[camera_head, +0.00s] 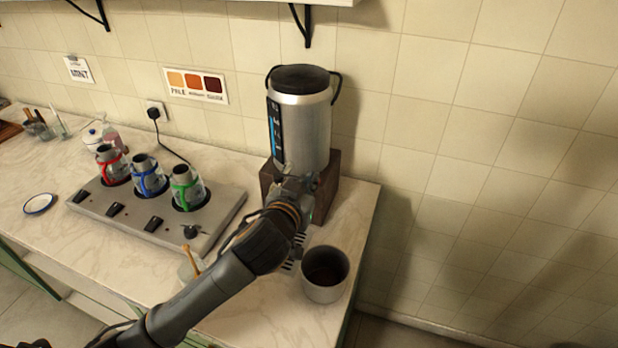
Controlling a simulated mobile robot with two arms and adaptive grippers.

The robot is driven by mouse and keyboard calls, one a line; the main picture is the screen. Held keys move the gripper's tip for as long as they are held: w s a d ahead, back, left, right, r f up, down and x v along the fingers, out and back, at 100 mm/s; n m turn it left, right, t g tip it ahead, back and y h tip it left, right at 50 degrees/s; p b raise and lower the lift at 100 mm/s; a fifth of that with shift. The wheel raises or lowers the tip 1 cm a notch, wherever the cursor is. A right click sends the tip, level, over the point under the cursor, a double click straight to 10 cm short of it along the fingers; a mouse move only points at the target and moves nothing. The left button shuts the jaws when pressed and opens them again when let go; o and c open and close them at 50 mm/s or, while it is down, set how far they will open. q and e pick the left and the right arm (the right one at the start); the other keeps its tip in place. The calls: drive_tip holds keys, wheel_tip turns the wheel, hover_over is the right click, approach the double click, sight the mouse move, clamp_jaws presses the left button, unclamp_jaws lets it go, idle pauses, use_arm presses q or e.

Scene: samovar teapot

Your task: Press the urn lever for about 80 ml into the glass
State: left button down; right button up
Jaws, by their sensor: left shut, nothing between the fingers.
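The silver urn (302,128) stands on a dark wooden block (327,190) at the back right of the counter. A blue level strip shows on its left side. My left gripper (305,187) is at the urn's lower front, shut and empty. It covers the place where the tap and lever would show, so I cannot tell whether it touches the lever. A slotted drip grille (291,266) shows partly below my wrist. I cannot make out the glass under the tap; my arm hides most of that spot. My right gripper is not in view.
A grey metal pot (325,292), dark inside, stands at the counter's right front. A burner plate (222,219) holds several pots with red, blue and green bands. A small jar with a wooden stick (194,262) is beside my arm. A saucer (40,204) lies left.

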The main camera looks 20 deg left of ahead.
use_arm(q)
drive_tip(key=f+m, duration=0.2)
drive_tip(key=f+m+y, duration=0.1)
drive_tip(key=shift+d, duration=0.3)
idle(2.6)
